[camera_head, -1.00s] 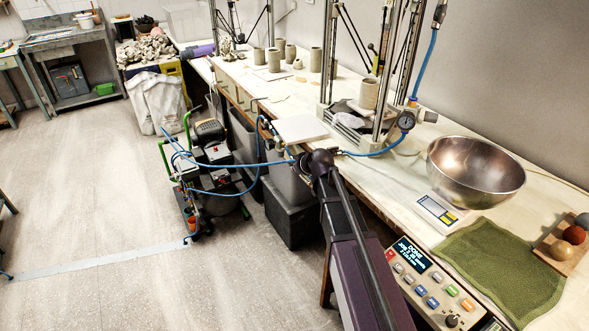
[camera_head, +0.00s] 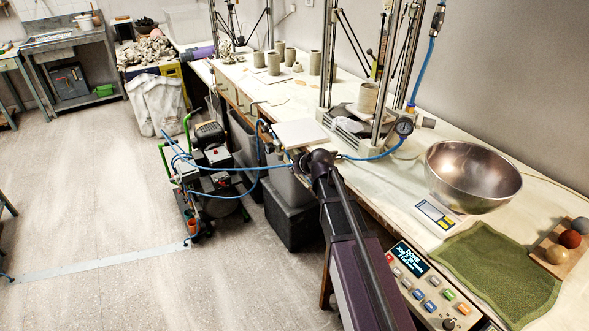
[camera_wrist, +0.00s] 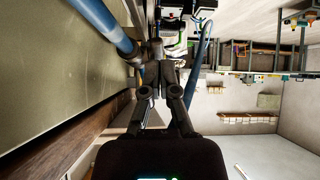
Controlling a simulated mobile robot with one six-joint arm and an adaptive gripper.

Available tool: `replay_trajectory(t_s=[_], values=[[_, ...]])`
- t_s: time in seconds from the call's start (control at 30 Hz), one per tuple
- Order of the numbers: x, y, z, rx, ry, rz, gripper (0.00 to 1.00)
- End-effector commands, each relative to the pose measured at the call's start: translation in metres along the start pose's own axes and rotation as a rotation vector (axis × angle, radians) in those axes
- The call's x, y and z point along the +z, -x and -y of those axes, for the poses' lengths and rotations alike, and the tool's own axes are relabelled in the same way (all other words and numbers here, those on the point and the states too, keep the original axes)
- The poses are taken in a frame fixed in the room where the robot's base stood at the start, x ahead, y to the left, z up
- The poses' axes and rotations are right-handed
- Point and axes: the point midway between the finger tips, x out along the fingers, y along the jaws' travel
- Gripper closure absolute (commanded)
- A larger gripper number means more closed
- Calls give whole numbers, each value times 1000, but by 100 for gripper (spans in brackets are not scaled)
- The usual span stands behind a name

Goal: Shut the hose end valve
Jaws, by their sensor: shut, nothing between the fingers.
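A blue hose (camera_head: 235,168) runs from the compressor cart to the bench's front edge beside the end of my arm. In the wrist view a thick blue hose (camera_wrist: 98,18) comes in from the upper left and ends in a dark fitting close to the left of my fingers. My gripper (camera_wrist: 159,50) is shut and empty, its fingertips beside that fitting; I cannot tell whether they touch it. In the head view my arm hides most of the gripper. I cannot clearly make out the valve or its handle position.
The compressor cart (camera_head: 212,160) stands on the floor left of the bench. A pressure gauge (camera_head: 404,127), steel bowl (camera_head: 472,178), green cloth (camera_head: 497,272) and control box (camera_head: 432,287) are on the bench. Dark bins (camera_head: 291,212) sit under it. The floor at left is clear.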

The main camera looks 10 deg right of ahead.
Motion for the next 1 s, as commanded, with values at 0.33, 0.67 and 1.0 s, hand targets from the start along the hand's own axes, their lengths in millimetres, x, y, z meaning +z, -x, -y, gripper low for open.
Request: replay_trajectory(t_s=[0.33,0.67,1.0], values=[[-7,13,1,-1,1,0,100],[-18,41,2,-1,1,0,100],[-20,83,3,-2,1,0,100]])
